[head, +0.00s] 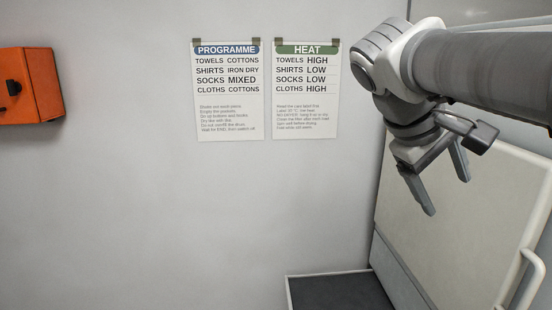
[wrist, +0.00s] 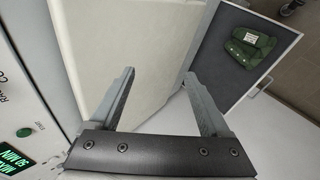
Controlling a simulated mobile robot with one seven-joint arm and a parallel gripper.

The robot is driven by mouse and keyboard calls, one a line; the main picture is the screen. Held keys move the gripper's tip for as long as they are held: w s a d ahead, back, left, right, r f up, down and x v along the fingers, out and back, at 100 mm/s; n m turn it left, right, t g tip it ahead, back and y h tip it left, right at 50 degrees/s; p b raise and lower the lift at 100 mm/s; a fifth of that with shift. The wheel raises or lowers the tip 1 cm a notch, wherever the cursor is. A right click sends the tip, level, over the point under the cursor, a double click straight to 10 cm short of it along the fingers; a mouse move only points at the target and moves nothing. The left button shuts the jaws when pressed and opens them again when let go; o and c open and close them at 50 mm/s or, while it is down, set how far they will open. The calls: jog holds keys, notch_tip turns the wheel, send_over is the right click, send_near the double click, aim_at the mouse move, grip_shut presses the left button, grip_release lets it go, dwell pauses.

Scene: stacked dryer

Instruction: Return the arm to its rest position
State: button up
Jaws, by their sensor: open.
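My gripper (head: 445,187) is at the right of the head view, at the end of my arm, which reaches in from the right edge. Its two fingers are spread and hold nothing. It hangs in front of a pale, open door panel (head: 455,205). In the wrist view my gripper (wrist: 158,78) also shows open, with the cream panel (wrist: 125,45) behind its fingers. I cannot tell whether the fingers touch the panel.
A dark tray (head: 340,292) with a pale rim lies below the panel; the wrist view shows folded green cloth (wrist: 248,45) on it. A white handle (head: 527,280) is at the lower right. Two wall notices (head: 228,120) (head: 306,120) and an orange box (head: 30,85) hang behind. A control panel (wrist: 22,120) with a green display is at left in the wrist view.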

jog(key=s+a+f+m+t+y, duration=0.1)
jog(key=s+a+f+y, duration=0.2)
jog(key=f, duration=0.6)
jog(key=s+a+f+m+t+y, duration=0.1)
jog(key=s+a+f+y, duration=0.3)
jog(key=s+a+f, duration=0.4)
jog(key=shift+f+m+t+b, duration=0.3)
jog(key=shift+f+m+b, duration=0.15)
jog(key=shift+m, duration=0.25)
